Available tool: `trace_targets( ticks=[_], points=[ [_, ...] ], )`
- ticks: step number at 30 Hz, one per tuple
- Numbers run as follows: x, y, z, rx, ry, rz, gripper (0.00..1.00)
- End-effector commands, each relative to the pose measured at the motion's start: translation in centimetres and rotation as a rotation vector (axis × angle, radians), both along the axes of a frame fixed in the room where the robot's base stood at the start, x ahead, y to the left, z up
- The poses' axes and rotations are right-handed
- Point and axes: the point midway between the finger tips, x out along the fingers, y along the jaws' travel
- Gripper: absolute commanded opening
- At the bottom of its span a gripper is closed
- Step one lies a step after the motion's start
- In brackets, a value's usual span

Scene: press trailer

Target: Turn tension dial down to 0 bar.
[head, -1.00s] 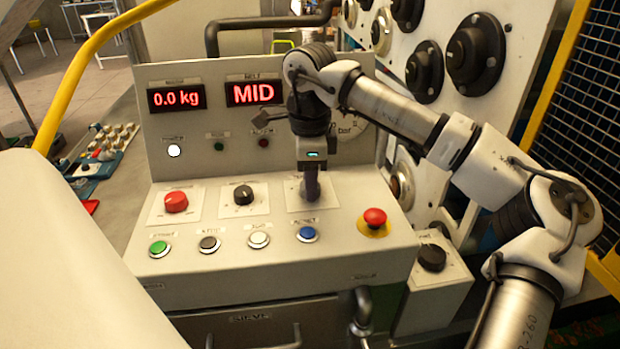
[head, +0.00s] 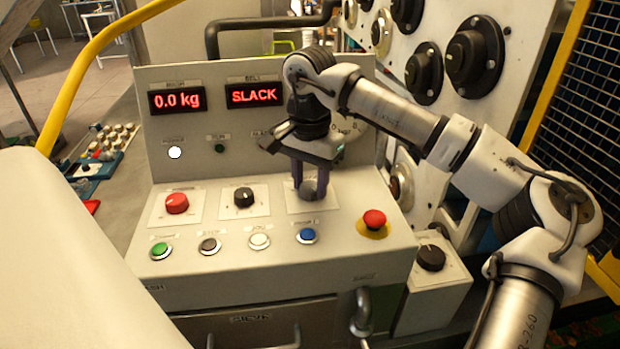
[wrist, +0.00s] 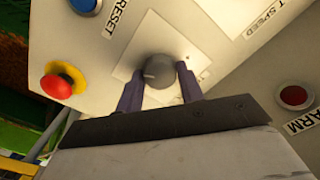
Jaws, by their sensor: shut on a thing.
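My gripper (head: 310,182) points down at the console, its two purple fingers around the grey tension dial (head: 309,190) on its pale square plate. In the wrist view the grey dial (wrist: 158,73) sits between the fingertips (wrist: 158,86), with a light pointer mark on its face. The fingers are shut on it. The label of this dial is not readable. The BELT display (head: 254,94) reads SLACK.
A red knob (head: 177,203) and a black knob (head: 243,197) stand left of the dial. The blue RESET button (head: 307,236) is in front, and a red emergency stop (head: 374,219) on yellow is to the right. The upright panel rises close behind.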

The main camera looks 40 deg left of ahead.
Motion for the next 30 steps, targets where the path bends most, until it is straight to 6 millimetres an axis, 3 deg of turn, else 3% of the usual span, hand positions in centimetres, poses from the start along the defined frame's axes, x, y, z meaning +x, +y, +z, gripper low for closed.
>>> trace_targets(
  ticks=[15,30],
  points=[
    [0.02,0.05,0.16,0.003,-0.001,0.340,0.15],
    [0.03,0.05,0.14,0.003,-0.003,0.404,0.15]
  ],
)
